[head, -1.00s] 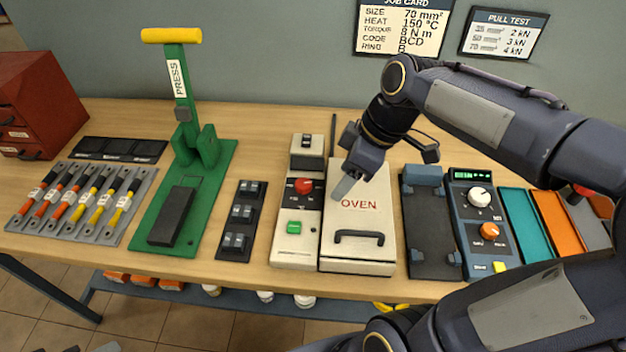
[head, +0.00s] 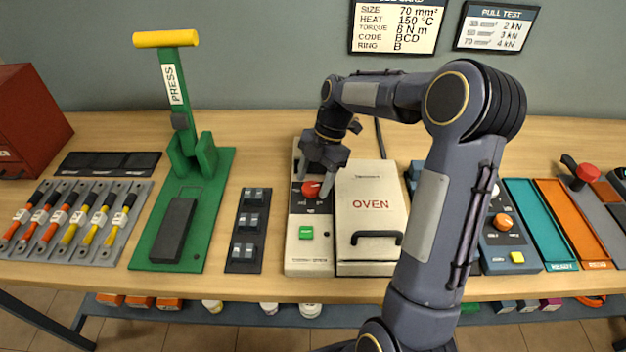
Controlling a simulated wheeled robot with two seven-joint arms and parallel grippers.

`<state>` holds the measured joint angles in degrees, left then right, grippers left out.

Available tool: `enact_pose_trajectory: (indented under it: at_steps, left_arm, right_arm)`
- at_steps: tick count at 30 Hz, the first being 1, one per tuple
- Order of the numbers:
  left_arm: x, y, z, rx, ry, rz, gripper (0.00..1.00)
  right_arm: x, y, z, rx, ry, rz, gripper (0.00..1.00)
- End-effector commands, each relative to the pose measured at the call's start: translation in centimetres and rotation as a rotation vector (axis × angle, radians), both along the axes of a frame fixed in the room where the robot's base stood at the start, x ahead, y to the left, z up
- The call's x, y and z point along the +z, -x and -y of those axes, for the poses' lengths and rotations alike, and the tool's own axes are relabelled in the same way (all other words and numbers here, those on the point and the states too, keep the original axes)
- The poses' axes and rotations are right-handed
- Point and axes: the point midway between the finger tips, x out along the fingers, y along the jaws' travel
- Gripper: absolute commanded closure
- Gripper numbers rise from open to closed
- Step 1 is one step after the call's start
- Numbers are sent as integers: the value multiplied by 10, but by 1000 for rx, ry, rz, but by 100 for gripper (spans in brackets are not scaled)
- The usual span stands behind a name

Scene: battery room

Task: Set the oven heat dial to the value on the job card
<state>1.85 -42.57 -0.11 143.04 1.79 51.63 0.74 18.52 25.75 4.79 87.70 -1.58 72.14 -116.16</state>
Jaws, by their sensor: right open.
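The white oven (head: 378,185) stands on the bench, with its control panel (head: 308,260) on its left side. The red heat dial (head: 311,191) sits on that panel above a green button. My right gripper (head: 315,179) is open and points down at the dial, with a finger at the dial's right side. The gripper hides the panel's upper part and some of the dial, so I cannot tell contact or the setting. The job card (head: 396,27) on the wall reads HEAT 150 °C. My left gripper is not in view.
A green press (head: 215,210) with a yellow handle and a black block of switches (head: 247,230) stand left of the oven. My right arm crosses the oven's right side and the blue tester (head: 510,245).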

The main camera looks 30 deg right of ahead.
Motion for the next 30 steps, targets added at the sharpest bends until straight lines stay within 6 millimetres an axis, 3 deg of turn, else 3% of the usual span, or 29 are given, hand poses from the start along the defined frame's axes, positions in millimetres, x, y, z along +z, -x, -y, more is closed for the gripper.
enact_pose_trajectory:
  at_steps: [11, 21, 30]
  left_arm:
    - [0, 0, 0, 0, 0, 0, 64]
    - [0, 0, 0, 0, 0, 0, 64]
    - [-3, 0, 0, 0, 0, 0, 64]
  right_arm:
    - [-8, 1, -3, -1, 1, 1, 41]
    - [-8, 1, -3, -1, 1, 1, 84]
    - [-9, 1, -3, -35, 1, 2, 86]
